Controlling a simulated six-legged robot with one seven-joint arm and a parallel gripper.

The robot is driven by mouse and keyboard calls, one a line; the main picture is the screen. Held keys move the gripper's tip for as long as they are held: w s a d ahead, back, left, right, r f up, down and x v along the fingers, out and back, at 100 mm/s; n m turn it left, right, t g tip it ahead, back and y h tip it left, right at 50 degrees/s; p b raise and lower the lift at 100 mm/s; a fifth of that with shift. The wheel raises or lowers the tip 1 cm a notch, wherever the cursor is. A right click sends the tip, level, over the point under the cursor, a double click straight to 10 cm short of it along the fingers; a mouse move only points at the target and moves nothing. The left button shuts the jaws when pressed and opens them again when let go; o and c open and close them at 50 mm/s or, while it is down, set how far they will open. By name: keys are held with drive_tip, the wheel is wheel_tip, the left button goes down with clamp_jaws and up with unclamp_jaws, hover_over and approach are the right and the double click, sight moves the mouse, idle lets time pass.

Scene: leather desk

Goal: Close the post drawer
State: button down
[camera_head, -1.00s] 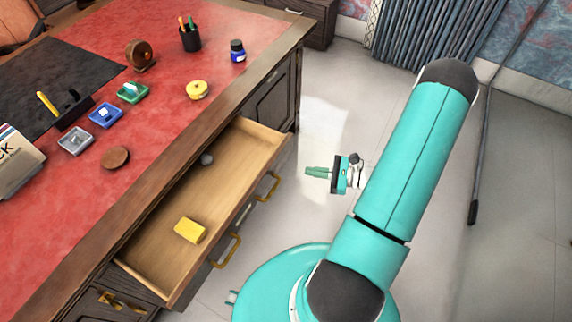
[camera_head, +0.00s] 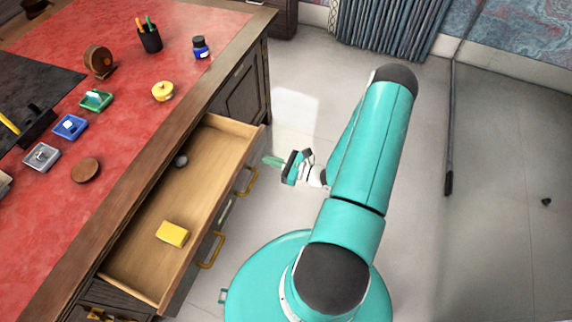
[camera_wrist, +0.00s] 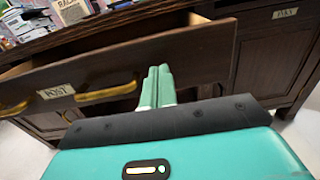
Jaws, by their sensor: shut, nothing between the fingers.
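The post drawer (camera_head: 146,250) stands pulled out from the desk in the head view. A yellow block (camera_head: 172,233) and a small grey round thing (camera_head: 181,161) lie inside it. In the wrist view its dark front (camera_wrist: 190,70) carries a label reading POST (camera_wrist: 56,92) and two brass handles, one of them the right handle (camera_wrist: 108,93). My gripper (camera_head: 272,161) is shut and empty, to the right of the drawer's far end. In the wrist view my gripper's fingers (camera_wrist: 157,85) point at the drawer front, right of the handles. I cannot tell whether they touch it.
The red leather desk top (camera_head: 125,130) holds small trays, a pen cup (camera_head: 150,39), an ink bottle (camera_head: 201,47) and a yellow pot (camera_head: 163,91). Another labelled compartment (camera_wrist: 285,14) is closed at the right.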

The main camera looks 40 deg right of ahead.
sight(253, 155)
drive_tip(key=shift+x, duration=1.75)
drive_tip(key=shift+w+a, duration=0.1)
drive_tip(key=x, duration=2.7)
drive_tip(key=shift+w+a, duration=0.15)
drive_tip(key=shift+w, duration=0.05)
drive_tip(key=shift+w+a+r, duration=0.1)
drive_tip(key=shift+w+a, duration=0.05)
drive_tip(key=shift+w, duration=0.1)
drive_tip(key=shift+w+a+r, duration=0.1)
